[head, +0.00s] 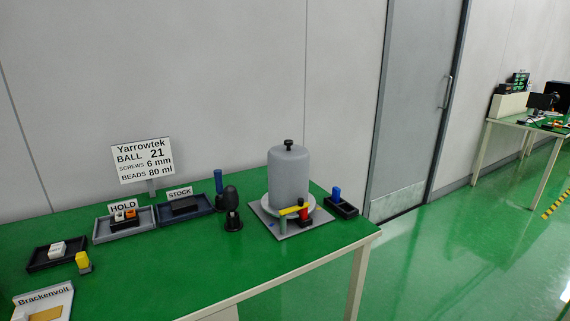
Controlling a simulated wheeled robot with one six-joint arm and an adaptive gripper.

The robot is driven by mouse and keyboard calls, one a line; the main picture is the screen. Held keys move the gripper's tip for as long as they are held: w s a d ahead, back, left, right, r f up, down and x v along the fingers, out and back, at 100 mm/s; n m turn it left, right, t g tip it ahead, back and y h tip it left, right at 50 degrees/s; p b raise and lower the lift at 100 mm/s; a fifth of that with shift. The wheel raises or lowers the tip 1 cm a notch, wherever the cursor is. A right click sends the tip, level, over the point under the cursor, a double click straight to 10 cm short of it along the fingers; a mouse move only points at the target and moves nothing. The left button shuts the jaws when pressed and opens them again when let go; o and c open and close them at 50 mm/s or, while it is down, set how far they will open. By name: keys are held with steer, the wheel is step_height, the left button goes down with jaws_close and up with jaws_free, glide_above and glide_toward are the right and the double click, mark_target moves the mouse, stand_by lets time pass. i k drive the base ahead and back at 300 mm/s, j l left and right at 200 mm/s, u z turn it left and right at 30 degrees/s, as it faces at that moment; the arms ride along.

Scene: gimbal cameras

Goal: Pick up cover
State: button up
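A grey domed cover (288,180), shaped like an upright cylinder with a small black knob (289,144) on top, stands upright near the right end of the green table. It rests on a pale round base on a grey square plate (264,214). A yellow bar (291,210) and a red and black part (304,213) stand in front of its lower edge and hide a little of it. My gripper is not in view.
A dark rounded object (231,205) and a blue-handled tool (218,184) stand left of the cover. A dark tray with a blue item (337,194) is close on its right. HOLD (123,207) and STOCK (180,193) signs mark trays further left.

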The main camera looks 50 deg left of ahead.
mark_target(287, 163)
steer(key=i+u, duration=0.25)
steer(key=u, duration=0.2)
steer(key=i+l+u, duration=0.1)
steer(key=i+u, duration=0.15)
steer(key=u, duration=0.2)
steer(key=i+j+u, duration=0.1)
steer(key=u, duration=0.35)
steer(key=i+u, duration=0.25)
steer(key=u, duration=0.15)
steer(key=i+l+u, duration=0.1)
steer(key=u, duration=0.35)
steer(key=i+l+u, duration=0.15)
steer(key=u, duration=0.25)
steer(key=i+l+u, duration=0.2)
steer(key=u, duration=0.25)
steer(key=i, duration=0.05)
